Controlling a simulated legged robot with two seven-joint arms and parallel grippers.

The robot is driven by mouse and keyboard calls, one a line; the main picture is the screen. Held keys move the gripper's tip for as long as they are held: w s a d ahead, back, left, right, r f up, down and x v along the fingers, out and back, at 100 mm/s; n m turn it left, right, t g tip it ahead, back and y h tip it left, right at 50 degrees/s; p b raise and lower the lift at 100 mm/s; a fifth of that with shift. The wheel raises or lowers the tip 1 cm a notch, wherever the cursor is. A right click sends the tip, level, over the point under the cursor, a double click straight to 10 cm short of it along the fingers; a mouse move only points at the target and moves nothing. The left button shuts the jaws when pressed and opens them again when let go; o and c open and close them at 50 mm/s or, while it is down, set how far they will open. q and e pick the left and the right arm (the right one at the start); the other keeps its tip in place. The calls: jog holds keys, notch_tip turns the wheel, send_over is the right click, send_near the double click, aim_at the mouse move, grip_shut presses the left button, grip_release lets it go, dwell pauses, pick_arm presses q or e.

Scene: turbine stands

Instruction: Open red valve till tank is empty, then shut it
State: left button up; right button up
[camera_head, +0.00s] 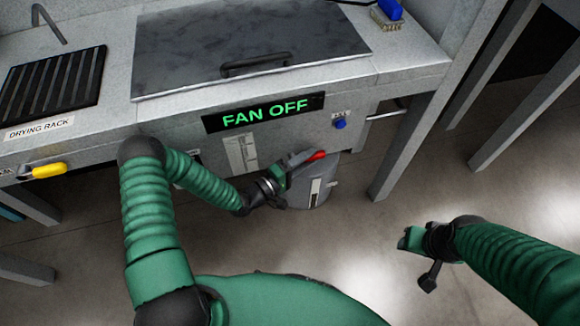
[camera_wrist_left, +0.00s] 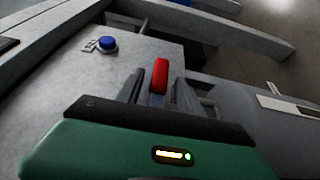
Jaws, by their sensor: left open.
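The red valve handle (camera_head: 317,156) shows just beyond my left gripper (camera_head: 299,162), below the bench front. In the left wrist view the red handle (camera_wrist_left: 159,76) stands between the two dark fingers of the left gripper (camera_wrist_left: 157,90). The fingers are open around it, and I cannot tell whether they touch it. The valve body is hidden. The lidded tank (camera_head: 250,45) has a dark marbled lid, shut, so its inside is hidden. A pale gauge strip (camera_head: 240,152) is on the bench front. My right gripper (camera_head: 412,240) is over the floor, away from the valve.
A grey container (camera_head: 312,192) with a light strip stands under the bench behind my left gripper. A "FAN OFF" display (camera_head: 264,112), a blue button (camera_head: 340,124) and a yellow handle (camera_head: 49,170) are on the bench front. The drying rack (camera_head: 54,88) is left; floor at right is clear.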

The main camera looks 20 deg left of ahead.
pick_arm(q)
jog(key=p+v, duration=0.3)
jog(key=v, duration=1.3)
jog(key=shift+w+a, duration=0.1)
jog(key=shift+w, duration=0.05)
